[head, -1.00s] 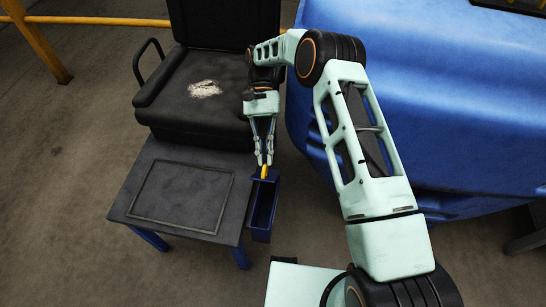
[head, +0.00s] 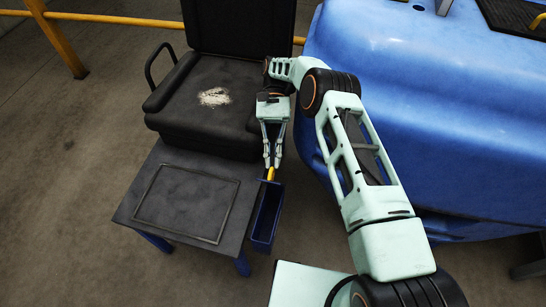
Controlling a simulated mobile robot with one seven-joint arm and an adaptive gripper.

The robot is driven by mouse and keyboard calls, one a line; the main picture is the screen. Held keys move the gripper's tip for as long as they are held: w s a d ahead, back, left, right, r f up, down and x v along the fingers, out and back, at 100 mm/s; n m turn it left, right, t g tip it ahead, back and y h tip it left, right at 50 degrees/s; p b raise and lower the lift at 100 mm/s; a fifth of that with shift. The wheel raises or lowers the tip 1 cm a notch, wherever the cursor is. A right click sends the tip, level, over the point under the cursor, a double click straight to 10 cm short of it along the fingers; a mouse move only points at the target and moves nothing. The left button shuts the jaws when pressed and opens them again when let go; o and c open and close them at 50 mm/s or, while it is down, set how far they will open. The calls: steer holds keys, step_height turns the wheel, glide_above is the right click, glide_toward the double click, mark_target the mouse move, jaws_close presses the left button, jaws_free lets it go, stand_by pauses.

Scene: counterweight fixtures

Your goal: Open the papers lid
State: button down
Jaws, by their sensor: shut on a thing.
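A narrow dark blue box (head: 261,243) is at the right side of a low black table. Its top looks open, and I cannot make out any papers in it. No separate lid is clear at this size. A small yellow piece (head: 271,174) is at the box's far end. My gripper (head: 272,165) points down there, its fingers shut on the yellow piece. The fingertips hide part of it, and I cannot tell how it joins the box.
The black table (head: 150,212) has a framed rectangular panel on top and blue legs. A black seat (head: 192,120) with a pale worn patch stands behind it. A large blue moulded body (head: 400,75) is to the right. Bare floor (head: 70,170) lies on the left.

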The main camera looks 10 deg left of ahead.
steer(key=c, duration=2)
jaws_free()
steer(key=shift+c, duration=0.2)
steer(key=shift+f, duration=0.1)
